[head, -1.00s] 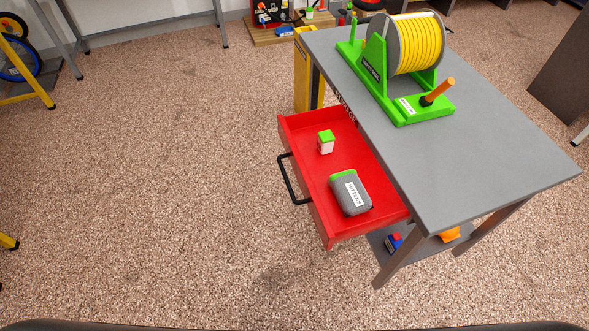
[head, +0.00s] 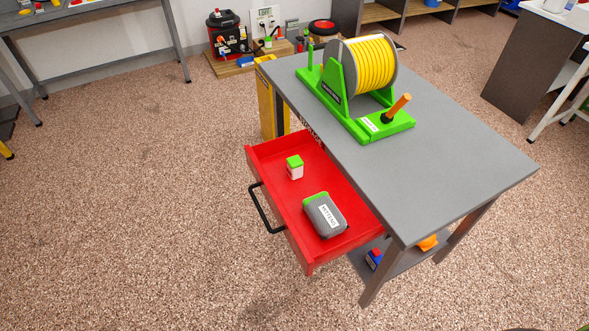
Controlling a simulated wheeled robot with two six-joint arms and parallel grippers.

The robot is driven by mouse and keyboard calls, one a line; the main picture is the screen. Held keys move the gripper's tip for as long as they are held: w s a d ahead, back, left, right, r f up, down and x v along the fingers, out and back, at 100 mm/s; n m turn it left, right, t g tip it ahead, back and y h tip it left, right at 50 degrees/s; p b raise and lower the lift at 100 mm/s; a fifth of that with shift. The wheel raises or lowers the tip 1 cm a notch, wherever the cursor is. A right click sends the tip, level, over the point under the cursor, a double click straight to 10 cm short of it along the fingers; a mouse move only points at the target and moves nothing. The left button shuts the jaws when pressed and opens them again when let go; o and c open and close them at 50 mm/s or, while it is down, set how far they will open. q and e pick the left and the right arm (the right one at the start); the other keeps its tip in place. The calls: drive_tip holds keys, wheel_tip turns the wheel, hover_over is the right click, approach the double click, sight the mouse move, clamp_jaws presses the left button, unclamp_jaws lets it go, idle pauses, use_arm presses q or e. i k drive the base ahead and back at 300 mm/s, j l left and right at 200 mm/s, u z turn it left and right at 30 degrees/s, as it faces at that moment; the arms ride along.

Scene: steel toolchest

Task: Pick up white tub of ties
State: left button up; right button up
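A small white tub with a green lid (head: 295,168) stands upright in the open red drawer (head: 268,150), near its back left part. A grey case with a green edge and a white label (head: 324,215) lies in the same drawer, nearer to me, apart from the tub. The drawer sticks out to the left from under the grey table, with its black handle (head: 265,208) on the left face. Neither of my grippers shows in the head view.
The grey table (head: 440,165) carries a green stand with a yellow cable reel (head: 370,70). A lower shelf (head: 395,265) holds a blue and red item and an orange item. A yellow object (head: 270,105) stands behind the drawer. The floor left of the drawer is clear.

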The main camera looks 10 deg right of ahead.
sight(294, 164)
drive_tip(key=i+j, duration=0.1)
drive_tip(key=j, duration=0.35)
drive_tip(key=i+j+z, duration=0.1)
drive_tip(key=j, duration=0.4)
drive_tip(key=i+j, duration=0.15)
drive_tip(key=j, duration=0.3)
